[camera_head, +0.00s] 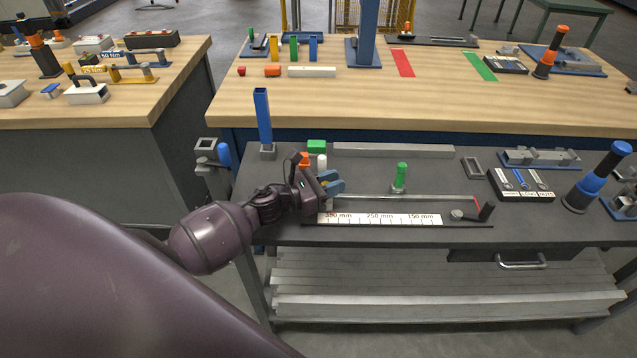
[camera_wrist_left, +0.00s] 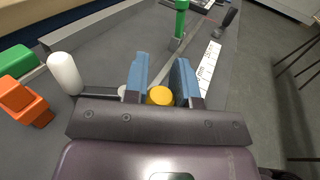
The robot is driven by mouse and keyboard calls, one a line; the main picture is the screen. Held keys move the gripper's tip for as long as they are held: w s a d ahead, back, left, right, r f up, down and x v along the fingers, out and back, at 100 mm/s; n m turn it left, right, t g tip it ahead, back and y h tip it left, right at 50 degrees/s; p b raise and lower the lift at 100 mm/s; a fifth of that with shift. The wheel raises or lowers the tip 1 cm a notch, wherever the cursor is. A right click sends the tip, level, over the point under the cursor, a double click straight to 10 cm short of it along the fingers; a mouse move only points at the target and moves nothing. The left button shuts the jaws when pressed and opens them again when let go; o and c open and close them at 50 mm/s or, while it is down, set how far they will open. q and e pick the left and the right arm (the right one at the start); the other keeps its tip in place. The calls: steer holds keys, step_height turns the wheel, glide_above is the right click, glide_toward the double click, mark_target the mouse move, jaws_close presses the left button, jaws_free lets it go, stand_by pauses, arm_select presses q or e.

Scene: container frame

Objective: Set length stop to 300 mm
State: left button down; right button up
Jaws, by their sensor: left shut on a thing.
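The length stop's rail (camera_head: 440,197) runs along the grey bench behind a white scale (camera_head: 385,220) with millimetre labels. The left-end label appears to read 300 mm, with 250 mm near the middle. My left gripper (camera_head: 328,184) is at the rail's left end, above and behind the 300 mm label. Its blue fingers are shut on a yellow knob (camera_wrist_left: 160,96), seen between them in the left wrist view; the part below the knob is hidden. A green-handled piece (camera_head: 401,176) stands upright behind the rail, right of the gripper. My right gripper is not in view.
An orange block (camera_wrist_left: 22,103), a white cylinder (camera_wrist_left: 65,73) and a green block (camera_head: 316,146) stand close behind the gripper. A dark lever (camera_head: 487,210) is at the rail's right end. A blue post (camera_head: 262,117) rises at the bench's back left.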

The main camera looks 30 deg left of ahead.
arm_select(q)
steer(key=w+d, duration=0.1)
steer(key=d, duration=0.1)
steer(key=w+d, duration=0.2)
steer(key=d, duration=0.1)
steer(key=shift+w+d+b, duration=0.2)
steer(key=shift+d+b, duration=0.1)
steer(key=c, duration=0.9)
jaws_free()
steer(key=shift+s+a, duration=0.1)
steer(key=shift+s, duration=0.05)
steer(key=b+v, duration=0.1)
steer(key=v, duration=0.7)
steer(key=shift+s+a, duration=0.25)
steer(key=shift+s, duration=0.05)
steer(key=shift+v, duration=0.9)
